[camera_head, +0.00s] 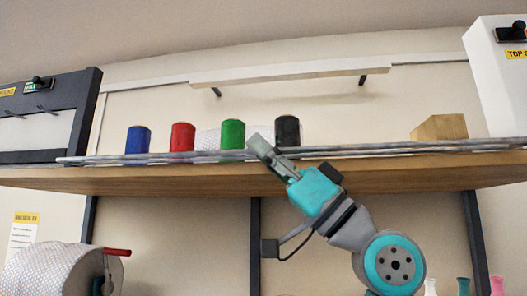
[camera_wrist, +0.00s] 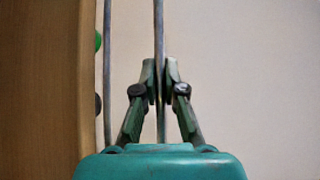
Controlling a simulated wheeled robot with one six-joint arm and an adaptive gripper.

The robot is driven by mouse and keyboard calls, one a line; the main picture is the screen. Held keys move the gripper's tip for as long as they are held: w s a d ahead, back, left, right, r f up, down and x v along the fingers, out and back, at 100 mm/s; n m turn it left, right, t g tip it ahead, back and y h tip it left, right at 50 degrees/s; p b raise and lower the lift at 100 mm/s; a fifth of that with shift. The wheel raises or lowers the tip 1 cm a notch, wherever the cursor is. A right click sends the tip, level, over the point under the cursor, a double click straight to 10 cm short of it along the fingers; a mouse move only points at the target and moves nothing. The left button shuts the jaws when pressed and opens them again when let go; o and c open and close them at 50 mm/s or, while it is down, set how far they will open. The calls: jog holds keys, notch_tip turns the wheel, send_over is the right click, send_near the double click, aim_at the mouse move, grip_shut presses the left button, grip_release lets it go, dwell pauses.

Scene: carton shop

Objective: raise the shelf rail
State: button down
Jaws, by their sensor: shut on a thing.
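The shelf rail (camera_head: 400,150) is a thin grey metal rail running along the front edge of the wooden shelf, low in front of the things on it. In the wrist view two rods show, and the rail rod (camera_wrist: 159,30) farther from the shelf passes between my fingers. My gripper (camera_head: 258,146) is shut on this rod, left of the rail's middle; in the wrist view my gripper (camera_wrist: 160,85) has a finger on each side of it. The part of the rod between the fingers is partly hidden.
On the shelf (camera_head: 370,175) stand a blue spool (camera_head: 138,146), red spool (camera_head: 182,137), green spool (camera_head: 232,134), black spool (camera_head: 287,131) and a wooden block (camera_head: 438,127). A white roll (camera_head: 60,270) with a red handle is below left. Dark posts stand under the shelf.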

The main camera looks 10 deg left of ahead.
jog(key=shift+r+m+t, duration=0.1)
jog(key=shift+m+t, duration=0.2)
jog(key=shift+t, duration=0.2)
jog(key=m+t, duration=0.1)
jog(key=m, duration=0.1)
jog(key=r+m+t+h, duration=0.1)
jog(key=t, duration=0.1)
jog(key=shift+m, duration=0.4)
jog(key=m+t+h, duration=0.1)
jog(key=m, duration=0.1)
jog(key=r+m+t+h, duration=0.1)
jog(key=m+t, duration=0.1)
jog(key=m+t+h, duration=0.1)
jog(key=m, duration=0.1)
jog(key=shift+w+r+t+h, duration=0.15)
jog(key=shift+r+t+h, duration=0.1)
jog(key=shift+t+h, duration=0.05)
jog(key=shift+w+r+m+t+h, duration=0.35)
jog(key=shift+m+h, duration=0.65)
jog(key=shift+m, duration=0.3)
jog(key=shift+w+r+m+t+h, duration=0.3)
jog(key=shift+r+m+t+h, duration=0.1)
jog(key=shift+m+h, duration=0.75)
jog(key=shift+w+r+m+t+h, duration=0.35)
jog(key=shift+m+h, duration=0.5)
jog(key=shift+m, duration=0.6)
